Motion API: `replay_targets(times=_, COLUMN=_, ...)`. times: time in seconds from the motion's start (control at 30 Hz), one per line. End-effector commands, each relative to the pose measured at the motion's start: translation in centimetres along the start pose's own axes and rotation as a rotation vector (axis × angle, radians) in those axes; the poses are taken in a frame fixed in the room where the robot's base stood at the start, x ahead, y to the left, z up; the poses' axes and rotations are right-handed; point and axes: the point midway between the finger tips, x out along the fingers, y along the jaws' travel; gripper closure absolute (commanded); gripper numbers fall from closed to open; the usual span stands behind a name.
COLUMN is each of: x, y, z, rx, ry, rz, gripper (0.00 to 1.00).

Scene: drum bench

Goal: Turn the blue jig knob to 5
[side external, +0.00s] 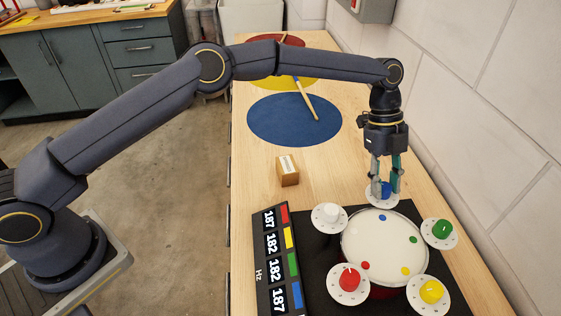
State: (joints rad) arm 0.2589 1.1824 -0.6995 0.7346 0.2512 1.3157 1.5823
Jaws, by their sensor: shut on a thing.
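The blue jig knob (386,188) sits on a white dial disc (382,201) at the far side of the drum. My gripper (385,188) points straight down over it, with a finger on each side, shut on the knob. The fingers hide part of the knob and the dial; the dial's marks and the knob's pointer are too small to read. The display panel (277,262) at the left shows 187 by red, 182 by yellow, 182 by green and 187 by blue.
The white drum (385,245) stands on a black mat, ringed by a white knob (331,214), green knob (441,229), red knob (349,279) and yellow knob (431,291). A wooden block (288,172) and a drumstick (306,100) on a blue disc (270,120) lie farther back. A wall bounds the right.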

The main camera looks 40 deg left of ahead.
Motion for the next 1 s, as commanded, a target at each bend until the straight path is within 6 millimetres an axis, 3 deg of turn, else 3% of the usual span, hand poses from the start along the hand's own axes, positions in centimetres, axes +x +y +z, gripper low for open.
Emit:
replay_targets(times=0.47, x=0.11, y=0.08, z=0.12, rx=0.013, ry=-0.002, rz=0.009, gripper=1.0)
replay_targets(times=0.5, x=0.11, y=0.08, z=0.13, rx=0.013, ry=-0.002, rz=0.009, gripper=0.66)
replay_targets(times=0.73, x=0.06, y=0.04, z=0.08, rx=0.012, ry=-0.001, rz=0.007, gripper=0.43)
replay_targets(times=1.0, x=-0.03, y=0.0, z=0.05, rx=0.012, ry=-0.001, rz=0.006, gripper=0.43)
